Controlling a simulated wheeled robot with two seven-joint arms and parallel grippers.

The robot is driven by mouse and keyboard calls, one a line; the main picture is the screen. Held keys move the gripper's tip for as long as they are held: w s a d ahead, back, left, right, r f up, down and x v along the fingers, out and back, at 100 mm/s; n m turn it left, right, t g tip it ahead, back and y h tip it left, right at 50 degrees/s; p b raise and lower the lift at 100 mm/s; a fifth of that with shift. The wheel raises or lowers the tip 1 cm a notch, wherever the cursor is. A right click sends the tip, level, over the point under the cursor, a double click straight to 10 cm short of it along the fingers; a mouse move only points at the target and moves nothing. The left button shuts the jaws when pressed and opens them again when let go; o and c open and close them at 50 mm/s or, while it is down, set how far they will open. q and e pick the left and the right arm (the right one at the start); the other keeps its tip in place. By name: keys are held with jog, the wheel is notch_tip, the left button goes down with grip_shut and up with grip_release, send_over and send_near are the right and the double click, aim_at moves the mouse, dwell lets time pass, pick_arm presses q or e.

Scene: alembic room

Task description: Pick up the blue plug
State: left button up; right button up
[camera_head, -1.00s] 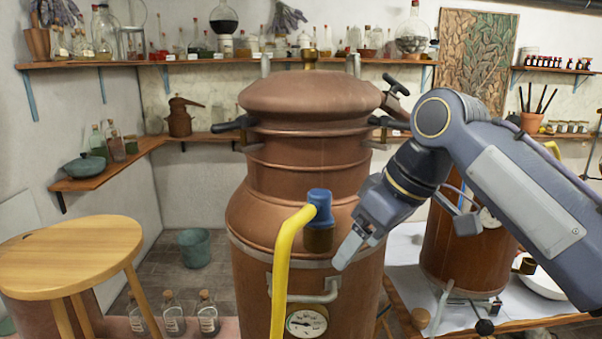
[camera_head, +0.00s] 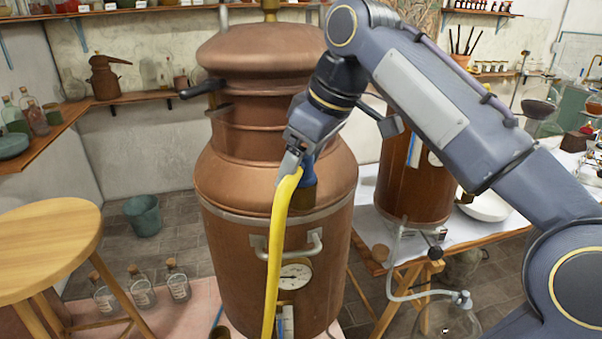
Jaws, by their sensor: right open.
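The blue plug (camera_head: 307,170) sits at the front of the large copper still (camera_head: 225,180), just above a dark brass-coloured fitting (camera_head: 302,197). A yellow hose (camera_head: 278,248) runs down from the plug. My right gripper (camera_head: 294,168) is open and reaches down from above, with its fingers at the plug and the top of the hose. One finger shows in front of the plug and hides part of it. I cannot tell whether the fingers touch it. My left gripper is not in view.
A round wooden stool (camera_head: 45,245) stands at the left. Several small corked bottles (camera_head: 141,290) stand on the pink surface beside it. A smaller copper vessel (camera_head: 400,185) stands on a white-topped table at the right. A teal bucket (camera_head: 143,216) is on the floor behind.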

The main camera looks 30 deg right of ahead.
jog(key=shift+f, duration=0.15)
jog(key=c, duration=0.9)
jog(key=shift+c, duration=0.2)
notch_tip(320, 180, up, 10)
jog(key=p, duration=0.2)
jog(key=shift+p, duration=0.4)
